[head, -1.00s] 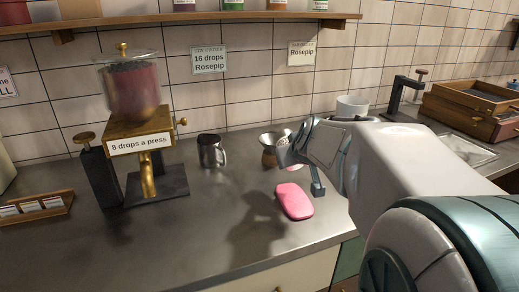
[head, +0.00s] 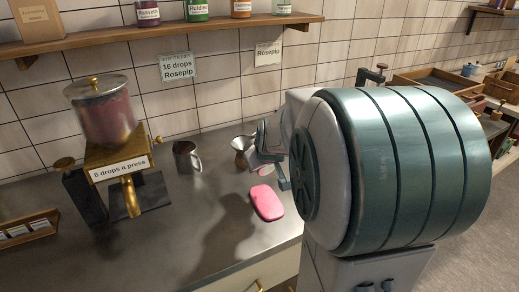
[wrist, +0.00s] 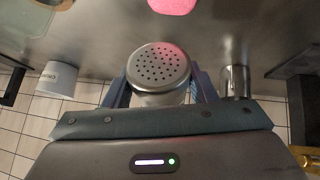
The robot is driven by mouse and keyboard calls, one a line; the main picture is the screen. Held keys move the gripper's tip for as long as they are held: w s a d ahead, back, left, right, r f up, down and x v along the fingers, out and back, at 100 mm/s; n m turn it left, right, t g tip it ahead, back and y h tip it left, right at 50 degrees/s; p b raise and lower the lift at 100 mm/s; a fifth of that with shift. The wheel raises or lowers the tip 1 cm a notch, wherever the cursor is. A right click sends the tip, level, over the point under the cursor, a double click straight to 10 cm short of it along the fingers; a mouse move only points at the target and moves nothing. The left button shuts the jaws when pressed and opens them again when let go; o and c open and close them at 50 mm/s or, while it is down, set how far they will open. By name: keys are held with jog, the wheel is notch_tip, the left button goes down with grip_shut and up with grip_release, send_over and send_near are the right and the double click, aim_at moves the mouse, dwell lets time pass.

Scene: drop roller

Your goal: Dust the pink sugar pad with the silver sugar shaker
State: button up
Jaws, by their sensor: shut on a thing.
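The pink sugar pad (head: 267,203) lies flat on the grey counter; its near end also shows at the top of the wrist view (wrist: 171,5). The silver sugar shaker (wrist: 158,68) shows in the wrist view with its round, holed lid facing the camera. My gripper (wrist: 158,88) is shut on the shaker, one finger on each side of it. In the head view my gripper (head: 270,155) is just behind the pad, apart from it. My arm and fingers mostly hide the shaker there.
The brass dispenser (head: 115,150) marked "8 drops a press" stands at left. A white cup (wrist: 55,79) shows in the wrist view. The counter left of the pad is clear.

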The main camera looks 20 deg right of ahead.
jog(key=shift+w+r+n+g+p, duration=0.1)
jog(key=shift+r+g+p, duration=0.7)
jog(key=shift+p, duration=1.6)
jog(key=shift+w+r+n+g+p, duration=0.1)
jog(key=shift+r+g+p, duration=0.15)
jog(key=shift+g+p, duration=1.6)
jog(key=shift+w+r+n+g+p, duration=0.1)
jog(key=shift+r+g+p, duration=0.4)
jog(key=shift+p, duration=2.45)
jog(key=g+p, duration=0.2)
jog(key=p, duration=0.1)
jog(key=shift+s+f, duration=0.1)
jog(key=shift+f, duration=0.2)
jog(key=shift+s+f+g+p, duration=0.1)
jog(key=shift+f+g+p, duration=0.2)
jog(key=shift+g+p, duration=0.5)
jog(key=shift+f+g+b, duration=0.3)
jog(key=shift+g+b, duration=0.1)
jog(key=shift+g, duration=0.15)
jog(key=g, duration=0.4)
jog(key=shift+s+f+n+h, duration=0.25)
jog(key=shift+f+n+h, duration=0.05)
jog(key=shift+n, duration=0.1)
